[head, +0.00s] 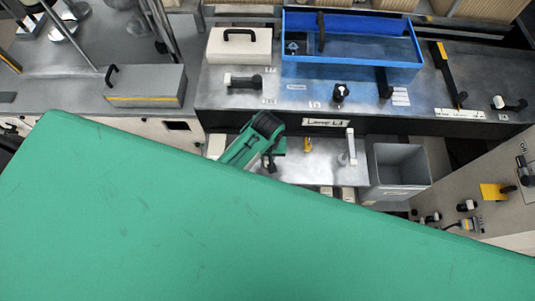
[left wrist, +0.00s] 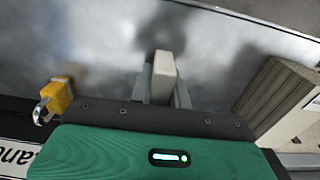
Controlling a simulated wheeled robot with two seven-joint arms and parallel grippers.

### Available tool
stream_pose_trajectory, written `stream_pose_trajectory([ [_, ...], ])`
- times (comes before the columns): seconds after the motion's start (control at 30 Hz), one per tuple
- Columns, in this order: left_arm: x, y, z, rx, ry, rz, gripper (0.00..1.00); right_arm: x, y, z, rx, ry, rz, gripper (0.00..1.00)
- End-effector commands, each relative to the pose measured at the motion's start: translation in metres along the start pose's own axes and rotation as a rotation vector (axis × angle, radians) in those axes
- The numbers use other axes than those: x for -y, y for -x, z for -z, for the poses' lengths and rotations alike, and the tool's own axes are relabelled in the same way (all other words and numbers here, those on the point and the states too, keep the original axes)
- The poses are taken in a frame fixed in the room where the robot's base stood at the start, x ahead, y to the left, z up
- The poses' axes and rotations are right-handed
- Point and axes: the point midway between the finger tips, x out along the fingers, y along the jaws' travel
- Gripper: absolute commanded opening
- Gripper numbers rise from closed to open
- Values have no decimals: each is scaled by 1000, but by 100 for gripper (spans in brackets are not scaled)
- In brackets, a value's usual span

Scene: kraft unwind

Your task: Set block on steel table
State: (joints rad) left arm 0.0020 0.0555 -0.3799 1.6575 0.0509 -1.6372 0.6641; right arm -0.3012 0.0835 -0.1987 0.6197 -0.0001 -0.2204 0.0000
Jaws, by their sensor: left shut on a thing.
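A cream block (left wrist: 164,68) stands out between the grey fingers of my left gripper (left wrist: 163,82) in the left wrist view. The gripper is shut on it. The bare steel surface (left wrist: 90,50) lies beyond the block, with dark blurred shadows on it; I cannot tell whether the block touches it. In the head view my green and black left gripper (head: 270,160) is at the left end of the steel table (head: 318,172), below the lamp label. The block is not discernible there. My right gripper is not in view.
A yellow padlock-like piece (head: 308,145) and a white upright handle (head: 351,147) stand on the steel. A grey bin (head: 400,168) is at its right. A blue tray (head: 350,68) sits on the bench above. A large green surface covers the lower head view.

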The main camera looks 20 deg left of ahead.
Motion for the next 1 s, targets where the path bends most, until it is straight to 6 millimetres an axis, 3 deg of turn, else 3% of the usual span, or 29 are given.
stream_pose_trajectory([
  [0.3,0,-3,0,0,0,0,0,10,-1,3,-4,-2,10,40],
  [0.33,0,-3,0,0,0,0,24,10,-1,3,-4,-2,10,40],
  [0.4,0,-3,0,0,0,0,38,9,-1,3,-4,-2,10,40],
  [0.43,0,-3,0,0,0,0,40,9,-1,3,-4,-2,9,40],
  [0.8,-1,2,0,-2,0,-2,40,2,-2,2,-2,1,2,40],
  [1.0,-1,28,1,-5,-1,-4,40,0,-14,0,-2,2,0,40],
])
